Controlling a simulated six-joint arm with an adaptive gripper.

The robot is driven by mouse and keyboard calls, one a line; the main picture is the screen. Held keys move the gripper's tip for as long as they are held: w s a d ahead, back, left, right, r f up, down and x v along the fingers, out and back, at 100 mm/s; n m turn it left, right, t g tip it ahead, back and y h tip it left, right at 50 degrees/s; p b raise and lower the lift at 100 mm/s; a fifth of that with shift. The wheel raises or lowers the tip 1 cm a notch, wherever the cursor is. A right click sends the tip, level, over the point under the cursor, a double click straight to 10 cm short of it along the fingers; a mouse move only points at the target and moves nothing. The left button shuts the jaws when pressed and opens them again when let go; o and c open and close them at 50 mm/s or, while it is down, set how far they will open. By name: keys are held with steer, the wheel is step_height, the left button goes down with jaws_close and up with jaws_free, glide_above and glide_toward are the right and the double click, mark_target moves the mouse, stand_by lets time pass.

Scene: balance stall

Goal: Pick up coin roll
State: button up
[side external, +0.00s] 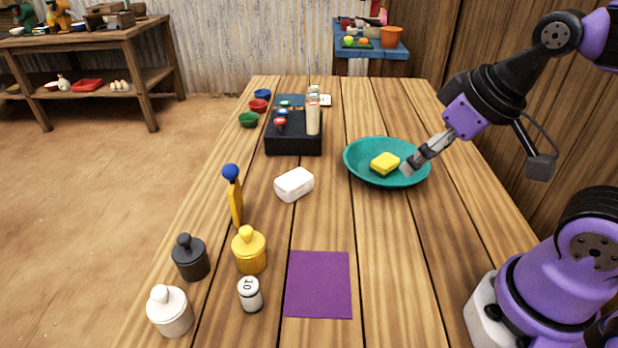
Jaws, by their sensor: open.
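A tall tan cylinder (313,118), which looks like a coin roll, stands upright at the right side of a black block (294,145). A short white cylinder marked 10 (250,294) stands at the front of the table; I cannot tell for sure which of the two is the coin roll. My gripper (408,168) is open and empty. It points down and left over the right part of a teal dish (362,174), to the right of a yellow block (385,163) in the dish. It is apart from both cylinders.
Knobbed black (190,258), yellow (249,251) and white (170,311) weights stand front left, near a blue-topped yellow upright piece (235,197). A white block (294,184) lies mid-table. A purple mat (318,284) is bare. Small bowls (249,120) line the far left edge.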

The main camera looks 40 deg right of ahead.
steer(key=n+g, duration=0.5)
glide_above(247, 284)
steer(key=f, duration=0.5)
steer(key=shift+w+f, duration=0.25)
steer(key=shift+n+g, duration=0.3)
steer(key=f, duration=0.4)
steer(key=shift+s+a+f, duration=0.1)
steer(key=shift+a+f, duration=0.1)
steer(key=shift+f, duration=0.15)
steer(key=f, duration=0.6)
steer(key=shift+s+d, duration=0.15)
steer(key=shift+d, duration=0.05)
steer(key=shift+c, duration=0.4)
jaws_close()
